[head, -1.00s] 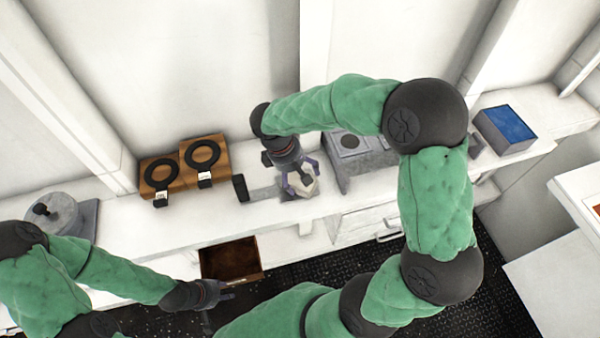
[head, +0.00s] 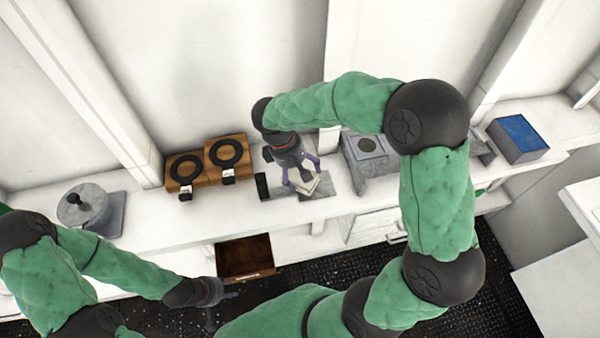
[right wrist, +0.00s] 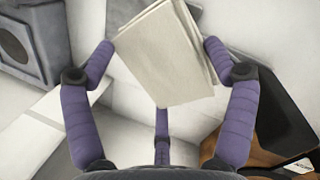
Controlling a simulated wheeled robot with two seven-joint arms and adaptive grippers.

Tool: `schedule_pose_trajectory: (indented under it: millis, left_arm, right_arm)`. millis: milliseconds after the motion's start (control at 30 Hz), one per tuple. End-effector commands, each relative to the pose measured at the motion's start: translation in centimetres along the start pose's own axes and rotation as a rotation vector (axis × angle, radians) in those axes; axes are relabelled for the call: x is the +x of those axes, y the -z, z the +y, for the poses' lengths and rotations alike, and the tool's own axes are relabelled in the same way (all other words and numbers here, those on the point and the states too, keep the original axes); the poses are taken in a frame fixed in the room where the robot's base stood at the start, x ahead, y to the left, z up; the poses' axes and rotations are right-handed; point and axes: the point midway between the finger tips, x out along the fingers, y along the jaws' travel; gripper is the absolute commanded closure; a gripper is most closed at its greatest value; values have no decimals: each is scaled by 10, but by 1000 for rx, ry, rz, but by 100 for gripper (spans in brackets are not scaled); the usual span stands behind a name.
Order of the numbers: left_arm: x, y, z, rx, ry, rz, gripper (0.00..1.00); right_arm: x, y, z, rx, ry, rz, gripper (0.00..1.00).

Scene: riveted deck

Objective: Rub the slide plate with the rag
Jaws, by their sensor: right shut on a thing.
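The rag (head: 303,185) is a cream folded cloth, seen large in the right wrist view (right wrist: 165,55). My right gripper (head: 303,176) has its purple fingers shut on it; they press its two sides in the right wrist view. The slide plate (head: 319,184) is a flat grey strip on the white bench, partly hidden under the rag and gripper. The rag is over the plate; I cannot tell whether it touches. My left gripper (head: 226,292) is low in front of the open drawer, empty as far as I see, its finger gap unclear.
A dark upright block (head: 262,187) stands at the plate's left end. Wooden stands with black rings (head: 228,154) are further left, a grey device (head: 366,153) to the right. A round-lidded grey item (head: 85,207) sits far left, a blue-topped box (head: 519,137) far right. A brown drawer (head: 246,258) is open below.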

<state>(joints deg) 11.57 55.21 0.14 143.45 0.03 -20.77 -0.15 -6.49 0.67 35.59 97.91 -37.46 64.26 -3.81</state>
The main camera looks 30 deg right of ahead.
Motion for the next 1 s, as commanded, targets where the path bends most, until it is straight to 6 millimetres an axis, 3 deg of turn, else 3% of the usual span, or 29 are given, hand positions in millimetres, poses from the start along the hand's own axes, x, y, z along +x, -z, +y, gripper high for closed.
schedule_pose_trajectory:
  millis: [400,1000]
  left_arm:
    - [-29,-1,10,-1,0,0,60]
    - [-30,-1,11,-1,0,0,60]
  right_arm:
    - [-38,-5,7,1,1,-1,45]
    - [-40,-5,7,1,1,-1,45]
